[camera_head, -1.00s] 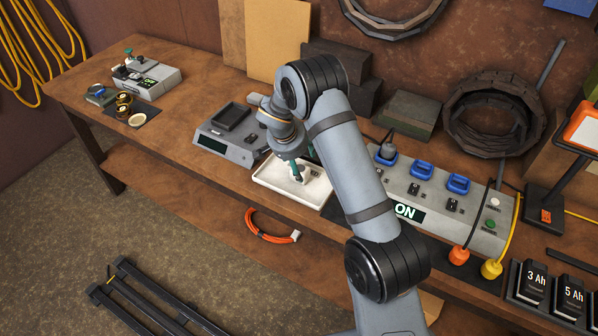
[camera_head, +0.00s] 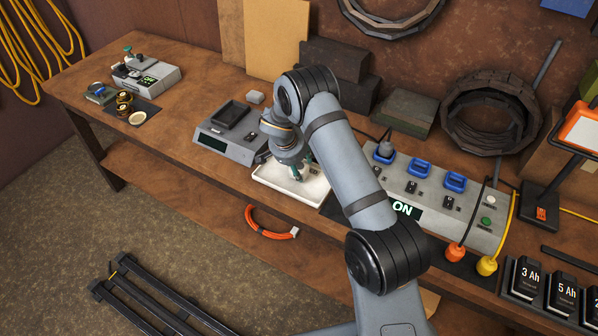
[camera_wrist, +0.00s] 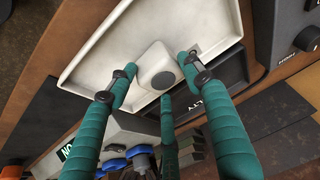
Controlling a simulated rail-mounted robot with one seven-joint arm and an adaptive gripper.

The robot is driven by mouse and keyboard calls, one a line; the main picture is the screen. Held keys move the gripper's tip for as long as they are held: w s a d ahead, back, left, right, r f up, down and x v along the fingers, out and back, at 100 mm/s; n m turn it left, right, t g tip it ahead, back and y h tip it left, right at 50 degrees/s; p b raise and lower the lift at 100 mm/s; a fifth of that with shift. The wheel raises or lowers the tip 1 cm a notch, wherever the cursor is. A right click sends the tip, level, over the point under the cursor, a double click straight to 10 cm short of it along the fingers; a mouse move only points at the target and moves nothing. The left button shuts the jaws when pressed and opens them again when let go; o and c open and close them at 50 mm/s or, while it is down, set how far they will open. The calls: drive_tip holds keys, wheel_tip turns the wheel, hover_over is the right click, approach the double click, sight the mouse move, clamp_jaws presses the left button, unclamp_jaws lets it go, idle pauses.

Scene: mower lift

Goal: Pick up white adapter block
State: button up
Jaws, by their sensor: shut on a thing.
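The white adapter block (camera_wrist: 156,62), with rounded edges and a round grey face, is at the white tray in the wrist view. My gripper (camera_wrist: 160,80) has its green fingers around the block and is shut on it. One fingertip is on each side, and a third finger is below it in the picture. In the head view my gripper (camera_head: 302,170) is low over the white tray (camera_head: 262,182), and the block is hard to make out there. I cannot tell whether the block still touches the tray floor.
A grey scale-like device (camera_head: 228,140) stands left of the tray, with a small pale block (camera_head: 255,98) behind it. A grey power box (camera_head: 440,205) with blue sockets stands close on the right.

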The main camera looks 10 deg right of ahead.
clamp_jaws()
idle(0.5)
drive_tip(key=shift+r, duration=0.1)
